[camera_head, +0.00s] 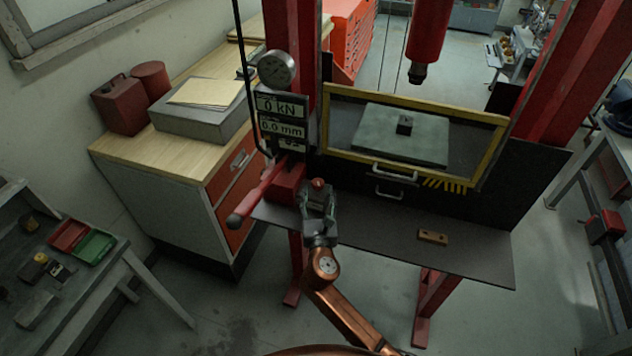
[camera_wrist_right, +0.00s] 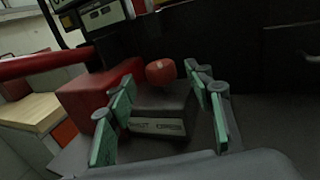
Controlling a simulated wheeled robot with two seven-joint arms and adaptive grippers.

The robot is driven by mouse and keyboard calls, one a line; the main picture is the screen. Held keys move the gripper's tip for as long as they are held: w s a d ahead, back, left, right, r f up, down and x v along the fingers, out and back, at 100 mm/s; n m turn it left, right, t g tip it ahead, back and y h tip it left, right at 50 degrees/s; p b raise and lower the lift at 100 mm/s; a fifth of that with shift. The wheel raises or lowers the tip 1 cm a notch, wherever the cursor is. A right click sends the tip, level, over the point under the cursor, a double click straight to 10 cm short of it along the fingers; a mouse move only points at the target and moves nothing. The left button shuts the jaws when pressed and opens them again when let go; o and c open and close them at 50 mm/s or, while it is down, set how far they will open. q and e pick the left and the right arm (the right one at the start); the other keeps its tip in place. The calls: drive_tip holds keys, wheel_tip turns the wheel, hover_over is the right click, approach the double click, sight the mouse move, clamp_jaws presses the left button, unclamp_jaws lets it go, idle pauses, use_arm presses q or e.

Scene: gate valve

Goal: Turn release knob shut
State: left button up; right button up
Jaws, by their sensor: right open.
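The release knob (camera_head: 318,184) is a small red knob on a dark block beside the red pump body (camera_head: 287,180) of the press. In the right wrist view the red knob (camera_wrist_right: 160,72) sits on top of the dark block (camera_wrist_right: 160,108), which has a lettered label on its front. My right gripper (camera_head: 318,196) is at the knob in the head view. In the wrist view its green-padded fingers (camera_wrist_right: 165,100) are open, spread to either side of the block and knob, with no clear contact. My left gripper is not in view.
A red pump lever (camera_head: 256,195) sticks out left of the knob. A gauge (camera_head: 277,69) and readout (camera_head: 282,118) stand above. A yellow-framed guard (camera_head: 415,171) covers the press bed. A small wooden block (camera_head: 432,237) lies on the dark shelf (camera_head: 470,255), otherwise mostly clear.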

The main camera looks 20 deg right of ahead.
sight(318, 188)
drive_tip(key=x, duration=0.4)
drive_tip(key=shift+s, duration=0.1)
drive_tip(key=shift+w+d, duration=0.1)
drive_tip(key=shift+w, duration=0.25)
drive_tip(key=c, duration=0.7)
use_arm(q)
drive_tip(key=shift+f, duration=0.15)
use_arm(e)
drive_tip(key=c, duration=0.5)
